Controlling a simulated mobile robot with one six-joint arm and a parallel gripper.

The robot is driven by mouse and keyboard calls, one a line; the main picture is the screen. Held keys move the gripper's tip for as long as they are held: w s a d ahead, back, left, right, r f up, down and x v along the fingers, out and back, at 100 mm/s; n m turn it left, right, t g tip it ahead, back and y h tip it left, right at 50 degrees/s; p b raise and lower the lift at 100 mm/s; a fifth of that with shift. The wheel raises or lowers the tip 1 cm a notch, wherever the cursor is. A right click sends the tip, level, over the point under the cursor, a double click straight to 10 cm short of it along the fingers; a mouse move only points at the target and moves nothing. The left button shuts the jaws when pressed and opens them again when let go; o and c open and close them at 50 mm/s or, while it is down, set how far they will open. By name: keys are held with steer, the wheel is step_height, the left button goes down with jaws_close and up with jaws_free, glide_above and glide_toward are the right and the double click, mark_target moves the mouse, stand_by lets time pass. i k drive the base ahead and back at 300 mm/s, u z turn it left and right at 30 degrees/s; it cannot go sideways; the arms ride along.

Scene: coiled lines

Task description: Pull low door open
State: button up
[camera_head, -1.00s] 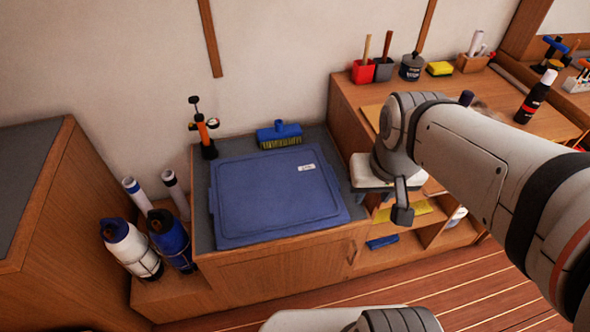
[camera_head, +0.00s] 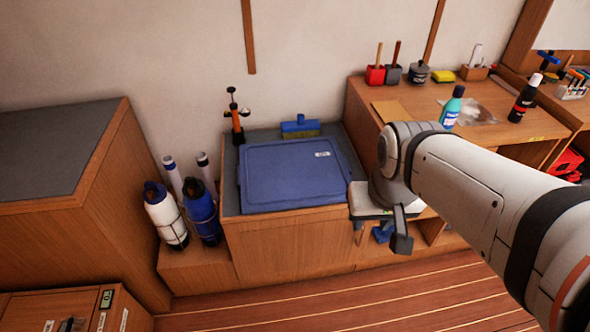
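The low cabinet has a wooden front (camera_head: 290,250) below a blue lid, and this front looks flush and closed. My gripper (camera_head: 401,240) hangs at the end of my grey and white arm, just right of the handle in the picture. I cannot see contact between gripper and handle.
The blue lid (camera_head: 295,172) lies on the grey cabinet top. White and blue bottles (camera_head: 166,215) stand left on a low wooden ledge. A tall cabinet (camera_head: 60,150) and a labelled drawer unit (camera_head: 60,310) stand farther left. The plank floor (camera_head: 330,292) in front is clear.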

mark_target(264, 248)
steer(key=u, duration=0.15)
steer(key=i, duration=0.5)
steer(key=z, duration=1.25)
steer(key=k, duration=1.25)
steer(key=u, duration=0.65)
steer(key=i, duration=1)
